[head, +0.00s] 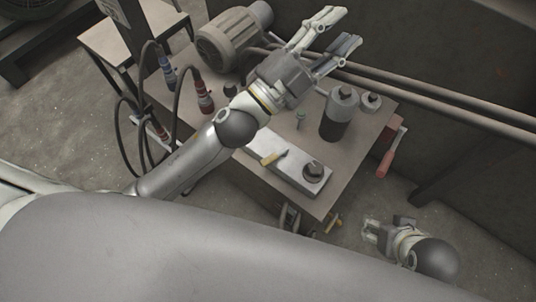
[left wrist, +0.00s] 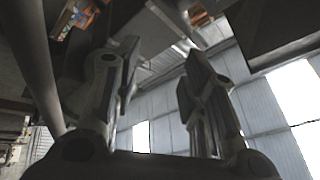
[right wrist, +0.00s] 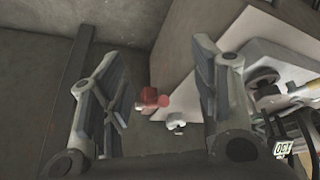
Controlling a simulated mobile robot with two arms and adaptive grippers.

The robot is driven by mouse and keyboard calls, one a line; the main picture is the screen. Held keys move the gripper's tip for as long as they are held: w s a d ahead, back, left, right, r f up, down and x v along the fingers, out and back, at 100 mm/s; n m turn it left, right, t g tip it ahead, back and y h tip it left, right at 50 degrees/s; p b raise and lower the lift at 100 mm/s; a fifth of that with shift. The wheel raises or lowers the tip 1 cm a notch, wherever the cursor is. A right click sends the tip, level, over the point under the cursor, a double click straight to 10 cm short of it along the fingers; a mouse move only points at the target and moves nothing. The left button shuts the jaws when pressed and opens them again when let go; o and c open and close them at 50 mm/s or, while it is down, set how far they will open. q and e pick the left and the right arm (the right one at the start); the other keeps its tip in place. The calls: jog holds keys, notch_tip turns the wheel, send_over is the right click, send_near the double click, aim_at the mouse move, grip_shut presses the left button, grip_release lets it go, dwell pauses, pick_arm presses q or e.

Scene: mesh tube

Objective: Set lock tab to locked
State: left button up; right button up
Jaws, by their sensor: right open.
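In the head view, a grey metal block (head: 296,181) lies on the table with a small yellow-tipped lever (head: 272,158) and a dark round knob (head: 313,171). A small yellow piece (head: 335,223) also shows at the table's lower edge. I cannot tell for sure which part is the lock tab, or its setting. My left gripper (head: 338,33) is open and empty above the table's far side; its spread fingers show in the left wrist view (left wrist: 158,65). My right gripper (head: 369,231) is open, low beside the table's right corner; its fingers are apart in the right wrist view (right wrist: 155,75).
Pipes (head: 440,108) run behind. Floor (head: 400,195) is clear near my right gripper.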

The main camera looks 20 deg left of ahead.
pick_arm(q)
jog(key=s+d+r+m+g+h, duration=0.1)
jog(key=s+d+m+g+h, duration=0.4)
jog(key=d+m+g+h, duration=0.4)
jog(key=s+d+f+m+g+y, duration=0.3)
jog(key=s+f+m+g, duration=0.3)
jog(key=m+g, duration=0.5)
jog(key=m+y, duration=0.5)
jog(key=y, duration=1.2)
send_near(268, 157)
jog(key=b+x, duration=0.2)
jog(key=x, duration=0.5)
jog(key=shift+d+f, duration=0.15)
jog(key=shift+f, duration=0.2)
jog(key=shift+s+d+f+b, duration=0.1)
jog(key=shift+f+b, duration=0.25)
jog(key=shift+f, duration=0.15)
pick_arm(e)
jog(key=w+a+r+t+y, duration=0.2)
jog(key=w+a+r+t, duration=0.2)
jog(key=w+r+t, duration=0.4)
jog(key=shift+w+a+r+n, duration=0.3)
jog(key=shift+w+r, duration=0.6)
jog(key=shift+w, duration=1.3)
